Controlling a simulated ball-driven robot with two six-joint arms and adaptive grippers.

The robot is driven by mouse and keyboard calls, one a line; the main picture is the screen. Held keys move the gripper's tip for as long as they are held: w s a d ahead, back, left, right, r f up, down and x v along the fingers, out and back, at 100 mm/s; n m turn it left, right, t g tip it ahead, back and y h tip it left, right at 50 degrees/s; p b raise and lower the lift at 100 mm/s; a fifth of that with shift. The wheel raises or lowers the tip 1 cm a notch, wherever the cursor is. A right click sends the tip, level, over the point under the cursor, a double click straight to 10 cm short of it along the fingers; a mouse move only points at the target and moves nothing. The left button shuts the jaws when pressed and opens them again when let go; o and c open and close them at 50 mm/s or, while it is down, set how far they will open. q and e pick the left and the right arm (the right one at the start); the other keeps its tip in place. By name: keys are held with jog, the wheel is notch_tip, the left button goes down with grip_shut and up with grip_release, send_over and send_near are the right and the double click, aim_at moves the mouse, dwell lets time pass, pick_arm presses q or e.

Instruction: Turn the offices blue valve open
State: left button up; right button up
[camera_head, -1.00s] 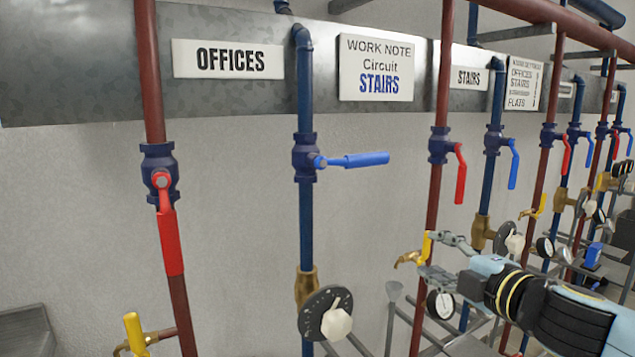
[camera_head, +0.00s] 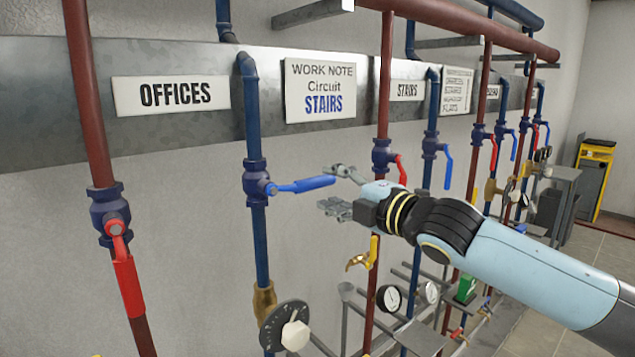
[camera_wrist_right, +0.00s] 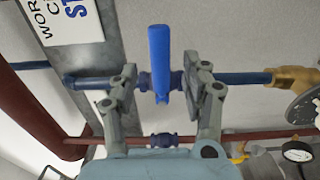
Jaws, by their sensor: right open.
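The offices blue valve has a blue lever handle (camera_head: 300,185) that points sideways to the right, across its vertical blue pipe (camera_head: 262,235). The OFFICES sign (camera_head: 171,94) is on the metal strip to its upper left. In the right wrist view the blue handle (camera_wrist_right: 159,60) lies between the two spread fingers (camera_wrist_right: 160,88), and I see no contact. My left gripper is not in view.
A red lever (camera_head: 128,285) hangs down on the red pipe at left. A black dial with a white knob (camera_head: 287,328) sits below the blue valve. The stairs red lever (camera_head: 401,170) and blue lever (camera_head: 448,172) are behind my right arm. A yellow tap (camera_head: 365,255) is below my gripper.

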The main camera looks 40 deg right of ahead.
aim_at(320, 184)
jog(key=shift+w+a+b, duration=0.15)
jog(key=shift+w+b, duration=0.05)
jog(key=shift+w, duration=1)
jog(key=shift+w+a+b, duration=0.1)
jog(key=shift+w+b, duration=0.05)
jog(key=shift+w, duration=1.05)
jog(key=shift+c, duration=0.3)
grip_shut()
